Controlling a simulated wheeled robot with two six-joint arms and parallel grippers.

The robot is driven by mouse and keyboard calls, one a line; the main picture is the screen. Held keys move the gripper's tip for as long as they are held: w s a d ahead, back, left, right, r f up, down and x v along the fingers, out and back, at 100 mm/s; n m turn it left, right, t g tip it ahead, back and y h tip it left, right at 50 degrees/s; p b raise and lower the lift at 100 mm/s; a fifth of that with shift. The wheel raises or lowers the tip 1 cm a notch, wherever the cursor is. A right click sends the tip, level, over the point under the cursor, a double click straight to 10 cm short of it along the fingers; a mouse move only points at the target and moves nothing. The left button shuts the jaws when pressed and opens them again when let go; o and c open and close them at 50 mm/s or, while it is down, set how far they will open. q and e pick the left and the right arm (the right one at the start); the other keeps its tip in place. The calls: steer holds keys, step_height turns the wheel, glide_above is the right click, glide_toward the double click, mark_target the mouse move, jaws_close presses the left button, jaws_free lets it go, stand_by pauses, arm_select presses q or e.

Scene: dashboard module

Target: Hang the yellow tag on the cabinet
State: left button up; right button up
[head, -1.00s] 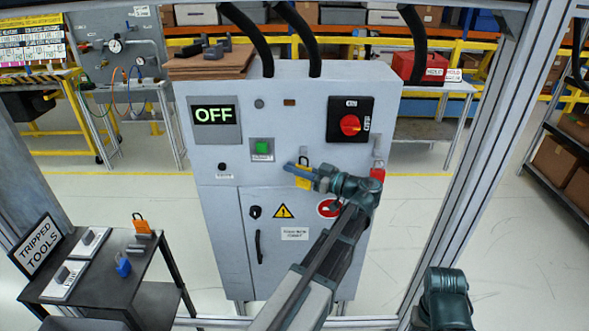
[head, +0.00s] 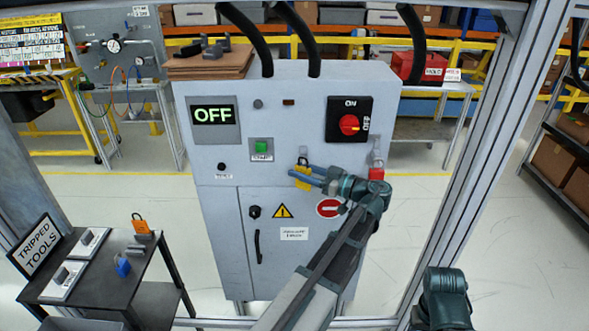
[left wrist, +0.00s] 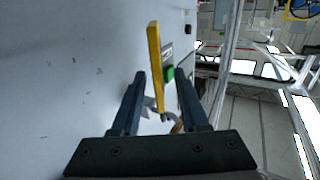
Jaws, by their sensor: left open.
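The yellow tag (head: 302,185) is at the cabinet's front, below a small hook (head: 303,152) right of the green button. A dark loop shows at its top and it looks slightly tilted. It seems to hang there, but the fingers partly cover it. My left gripper (head: 309,175) is open at the tag, fingers pointing left. In the left wrist view, the yellow tag (left wrist: 155,65) is edge-on between the spread fingers (left wrist: 157,98), with a gap on both sides. The grey cabinet (head: 225,240) stands upright. My right gripper is out of view.
The cabinet front carries an OFF display (head: 213,117), a green button (head: 262,147), a red rotary switch (head: 349,124) and a red padlock-like item (head: 376,174) near my left wrist. A dark table (head: 120,270) with several items stands at the lower left. Frame posts rise on both sides.

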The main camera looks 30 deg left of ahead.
arm_select(q)
steer(key=d, duration=1.1)
steer(key=shift+w, duration=0.1)
steer(key=s+d+f+m+t+h+p, duration=0.1)
steer(key=s+d+f+m+h, duration=0.25)
steer(key=f+m, duration=0.2)
steer(key=s+d+f+m+h+p, duration=0.1)
steer(key=s+d+f+m+h, duration=0.1)
steer(key=s+f+m+h, duration=0.3)
steer(key=s+d+f+m+h, duration=0.4)
steer(key=s+d+m, duration=0.1)
steer(key=d, duration=0.2)
steer(key=s+d+f+m+h+p, duration=0.1)
steer(key=s+d+f+m+h, duration=0.3)
steer(key=d+m, duration=0.2)
steer(key=shift+s+d+g, duration=0.35)
steer(key=shift+d+g, duration=0.05)
steer(key=shift+d, duration=0.65)
steer(key=shift+m, duration=0.25)
